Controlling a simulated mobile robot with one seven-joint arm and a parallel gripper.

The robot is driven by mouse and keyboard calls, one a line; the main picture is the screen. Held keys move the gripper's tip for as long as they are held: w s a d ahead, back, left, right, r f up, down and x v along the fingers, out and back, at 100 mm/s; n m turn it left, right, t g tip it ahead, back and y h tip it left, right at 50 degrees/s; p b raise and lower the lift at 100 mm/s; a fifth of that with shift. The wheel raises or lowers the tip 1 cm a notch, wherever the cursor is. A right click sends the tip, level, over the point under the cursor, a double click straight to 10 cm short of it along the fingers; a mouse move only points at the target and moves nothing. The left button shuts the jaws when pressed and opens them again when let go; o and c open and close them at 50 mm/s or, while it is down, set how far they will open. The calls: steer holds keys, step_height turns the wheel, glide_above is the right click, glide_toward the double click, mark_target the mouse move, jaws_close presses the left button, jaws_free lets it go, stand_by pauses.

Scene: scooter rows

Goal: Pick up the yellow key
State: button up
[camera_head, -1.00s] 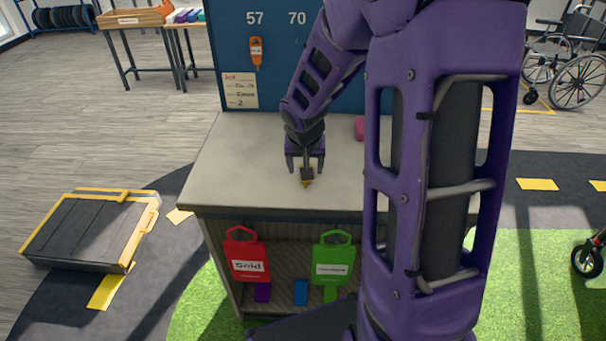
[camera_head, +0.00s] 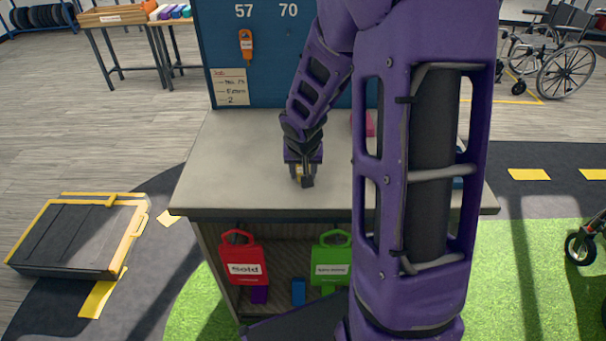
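The yellow key (camera_head: 296,172) shows only as a small yellow patch at my gripper's fingers, over the grey counter top (camera_head: 240,165). Most of it is hidden by the fingers. My gripper (camera_head: 303,178) points down at the counter, with its dark fingers around or right beside the key. One finger stands in front of the other, so I cannot see the gap between them or whether they grip the key. I cannot tell whether the key touches the counter.
A blue board (camera_head: 270,65) with an orange key tag (camera_head: 246,46) stands behind the counter. A pink object (camera_head: 369,124) lies partly behind my arm. Red (camera_head: 243,262) and green (camera_head: 331,262) tags hang below the front edge. The counter's left side is clear.

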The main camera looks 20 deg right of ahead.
jaws_close()
step_height(320, 180, up, 10)
steer(key=p, duration=0.1)
stand_by(0.8)
